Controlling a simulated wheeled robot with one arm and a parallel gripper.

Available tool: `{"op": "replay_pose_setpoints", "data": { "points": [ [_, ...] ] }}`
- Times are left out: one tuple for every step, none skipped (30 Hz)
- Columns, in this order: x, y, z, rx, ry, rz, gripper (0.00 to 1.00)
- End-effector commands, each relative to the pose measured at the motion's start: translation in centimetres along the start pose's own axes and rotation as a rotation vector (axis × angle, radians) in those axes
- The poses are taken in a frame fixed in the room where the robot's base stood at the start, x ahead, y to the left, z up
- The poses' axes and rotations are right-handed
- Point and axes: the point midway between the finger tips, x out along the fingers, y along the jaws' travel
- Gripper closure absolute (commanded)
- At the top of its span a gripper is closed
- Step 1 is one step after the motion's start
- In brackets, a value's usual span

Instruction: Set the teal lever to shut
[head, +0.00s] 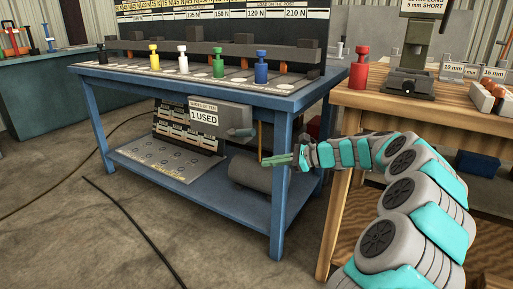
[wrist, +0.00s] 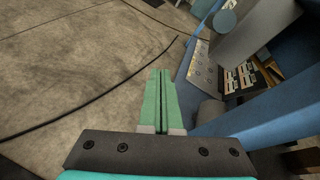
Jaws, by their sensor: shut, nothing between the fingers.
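A grey box (head: 208,120) labelled "1 USED" hangs under the blue workbench's top. A short blue-teal handle (head: 240,132), which looks like the teal lever, sticks out at its right end. In the wrist view a round blue-teal end (wrist: 225,23) beside the grey box (wrist: 258,30) appears to be the same handle. Its setting cannot be read. My gripper (head: 268,161) is shut and empty, its green fingers pointing left, in front of the bench and below and right of the handle. In the wrist view the closed fingers (wrist: 160,85) touch nothing.
The blue workbench (head: 190,210) has a leg close to my gripper and a lower shelf with a grey cylinder (head: 250,172). Colored pegs, such as a blue one (head: 261,68), stand on top. A wooden table (head: 345,98) is at right. Cables cross the open floor.

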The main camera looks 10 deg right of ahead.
Motion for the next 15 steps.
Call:
{"op": "replay_pose_setpoints", "data": {
  "points": [
    [-1.1, -0.6, -0.9, 0.063, -0.064, -0.061, 1.0],
    [-1.8, -1.0, -1.2, 0.094, -0.097, -0.093, 1.0],
    [-2.5, -1.5, -1.5, 0.128, -0.135, -0.129, 1.0],
    [-3.0, -1.8, -1.7, 0.15, -0.159, -0.153, 1.0],
    [-3.5, -2.1, -1.9, 0.169, -0.18, -0.174, 1.0],
    [-4.0, -2.4, -2.1, 0.188, -0.2, -0.196, 1.0],
    [-4.3, -2.6, -2.2, 0.199, -0.212, -0.209, 1.0],
    [-4.5, -2.7, -2.3, 0.207, -0.221, -0.219, 1.0],
    [-4.6, -2.9, -2.4, 0.214, -0.229, -0.227, 1.0],
    [-4.6, -2.9, -2.4, 0.217, -0.232, -0.231, 1.0],
    [-4.5, -3.0, -2.3, 0.218, -0.234, -0.232, 1.0],
    [-4.1, -3.1, -2.2, 0.218, -0.234, -0.232, 1.0],
    [-3.8, -3.2, -2.2, 0.217, -0.233, -0.231, 1.0],
    [-3.4, -3.2, -2.1, 0.217, -0.232, -0.229, 1.0],
    [-2.8, -3.4, -2.0, 0.217, -0.23, -0.229, 1.0]
  ]
}}
